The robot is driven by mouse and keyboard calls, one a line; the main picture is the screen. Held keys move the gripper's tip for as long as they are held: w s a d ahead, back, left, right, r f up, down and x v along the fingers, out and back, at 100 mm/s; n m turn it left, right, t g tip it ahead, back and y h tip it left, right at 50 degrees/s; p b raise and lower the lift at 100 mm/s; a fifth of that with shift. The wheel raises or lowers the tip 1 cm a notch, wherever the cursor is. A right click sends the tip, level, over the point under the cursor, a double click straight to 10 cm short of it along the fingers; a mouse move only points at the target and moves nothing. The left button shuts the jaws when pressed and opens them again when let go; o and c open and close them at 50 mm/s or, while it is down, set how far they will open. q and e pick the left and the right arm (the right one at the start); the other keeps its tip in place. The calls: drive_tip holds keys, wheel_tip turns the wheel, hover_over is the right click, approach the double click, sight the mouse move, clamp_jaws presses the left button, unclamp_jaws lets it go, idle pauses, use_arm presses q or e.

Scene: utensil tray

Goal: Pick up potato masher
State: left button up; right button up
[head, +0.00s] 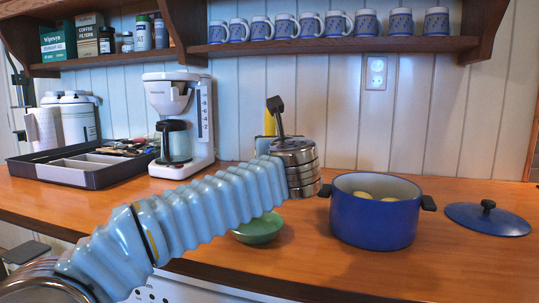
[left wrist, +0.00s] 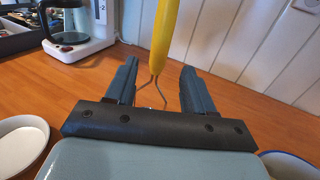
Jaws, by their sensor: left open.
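The potato masher (left wrist: 165,35) has a yellow handle and bent metal wires below it. In the left wrist view it rises between the two fingers of my left gripper (left wrist: 159,70), which is open, with a gap on each side of the handle. The masher's lower end is hidden behind the gripper's palm. In the head view only a bit of the yellow handle (head: 269,123) shows behind my left wrist, upright near the back wall. My right gripper is in neither view.
A blue pot (head: 372,215) with round pale things inside stands right of my wrist; its lid (head: 487,219) lies further right. A green bowl (head: 258,230) sits below my forearm. A coffee maker (head: 182,120) and a dark utensil tray (head: 72,172) are at left.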

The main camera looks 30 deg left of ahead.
sight(270, 124)
use_arm(q)
drive_tip(key=p+x, duration=0.2)
drive_tip(key=x, duration=0.4)
drive_tip(key=shift+w+a+r, duration=0.1)
drive_tip(key=shift+w+a, duration=0.5)
drive_tip(key=shift+w, duration=0.05)
drive_tip(key=c, duration=0.9)
clamp_jaws()
